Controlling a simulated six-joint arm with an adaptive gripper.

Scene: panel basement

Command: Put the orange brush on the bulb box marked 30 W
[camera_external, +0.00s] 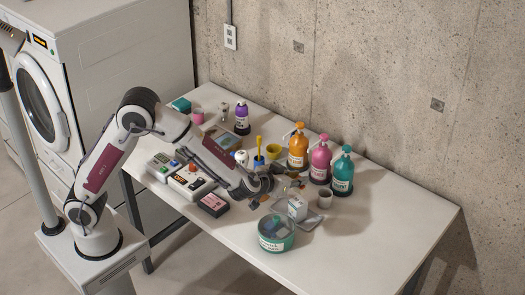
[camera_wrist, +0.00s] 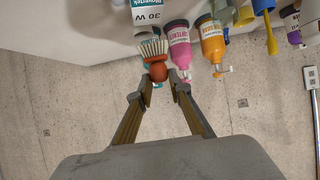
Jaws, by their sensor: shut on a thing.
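The orange brush, with a round orange knob (camera_wrist: 158,72) and pale bristles, is between the fingertips of my gripper (camera_wrist: 160,90) in the wrist view. My gripper is shut on it by the knob. The bulb box marked 30 W (camera_wrist: 148,15) is just beyond the bristles, cut off by the top edge. The brush is hard to make out there. I cannot tell the height gap between bristles and box.
Orange (camera_external: 298,149), pink (camera_external: 320,163) and teal (camera_external: 342,174) pump bottles stand behind my gripper. The table's right end (camera_external: 400,225) is clear.

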